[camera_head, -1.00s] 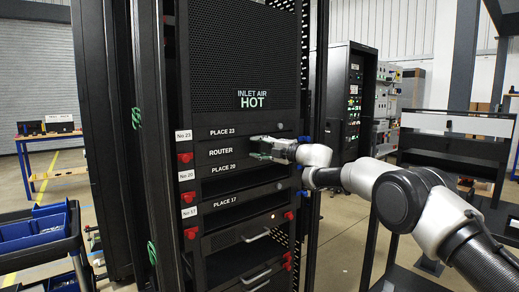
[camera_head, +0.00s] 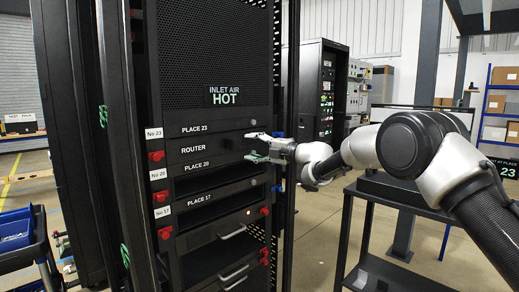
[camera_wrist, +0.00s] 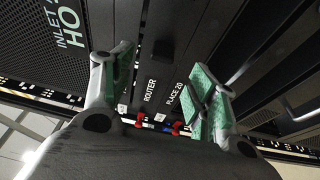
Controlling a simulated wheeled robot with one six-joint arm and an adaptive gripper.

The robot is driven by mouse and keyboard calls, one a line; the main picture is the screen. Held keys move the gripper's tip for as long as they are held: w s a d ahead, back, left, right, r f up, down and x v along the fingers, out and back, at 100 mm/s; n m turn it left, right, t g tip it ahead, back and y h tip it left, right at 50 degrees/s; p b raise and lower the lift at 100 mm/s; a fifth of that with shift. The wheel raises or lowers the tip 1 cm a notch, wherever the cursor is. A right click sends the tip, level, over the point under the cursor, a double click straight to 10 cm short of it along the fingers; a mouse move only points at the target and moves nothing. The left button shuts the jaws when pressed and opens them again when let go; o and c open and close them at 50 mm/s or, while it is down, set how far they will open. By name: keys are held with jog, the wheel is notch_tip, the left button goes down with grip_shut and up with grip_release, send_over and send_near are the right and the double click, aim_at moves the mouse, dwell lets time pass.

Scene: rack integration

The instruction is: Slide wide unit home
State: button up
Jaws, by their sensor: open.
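The wide unit is the black panel marked ROUTER (camera_head: 193,149), seated in the rack between the PLACE 23 and PLACE 20 labels. Its face looks about level with the neighbouring panels; I cannot tell whether a small gap is left. My gripper (camera_head: 252,147) is at the right end of the unit's front, fingers open and nothing between them. In the wrist view, the two green-padded fingers (camera_wrist: 160,72) stand apart with the ROUTER face (camera_wrist: 152,70) showing between them. I cannot tell whether the fingertips touch the rack.
The rack has open slots at PLACE 20 (camera_head: 198,183) and PLACE 17 (camera_head: 203,207). Red latches (camera_head: 157,156) line its left post. A black mesh panel marked INLET AIR HOT (camera_head: 225,60) is above. A dark cart (camera_head: 385,215) stands at right and a blue bin (camera_head: 18,235) at left.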

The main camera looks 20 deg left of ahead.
jog(key=shift+s+d, duration=0.15)
jog(key=shift+d, duration=1.2)
